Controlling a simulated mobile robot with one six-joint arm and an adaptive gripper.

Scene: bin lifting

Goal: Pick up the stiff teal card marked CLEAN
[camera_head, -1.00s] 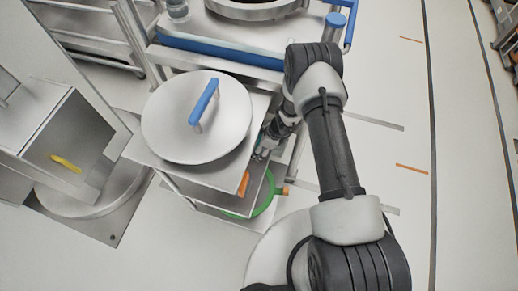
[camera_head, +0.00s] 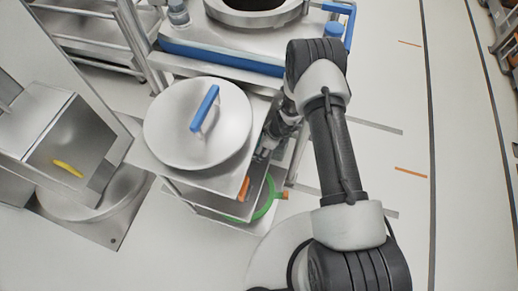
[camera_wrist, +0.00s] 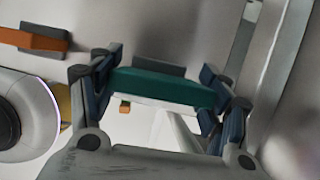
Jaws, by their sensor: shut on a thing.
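The teal card (camera_wrist: 165,88) shows edge-on as a dark teal bar in the wrist view. No marking on it can be read from this angle. My gripper (camera_wrist: 158,80) is shut on it, with a dark finger at each end of the bar. In the head view my gripper (camera_head: 264,153) is low beside the right side of the metal cart, partly hidden by the cart and my arm. I cannot make out the card there.
A round white lid with a blue handle (camera_head: 205,108) lies on the cart's top. An orange item (camera_head: 243,189) and a green ring (camera_head: 266,207) are on lower levels near my gripper. Metal cart walls are close around it. Open floor (camera_head: 385,160) lies to the right.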

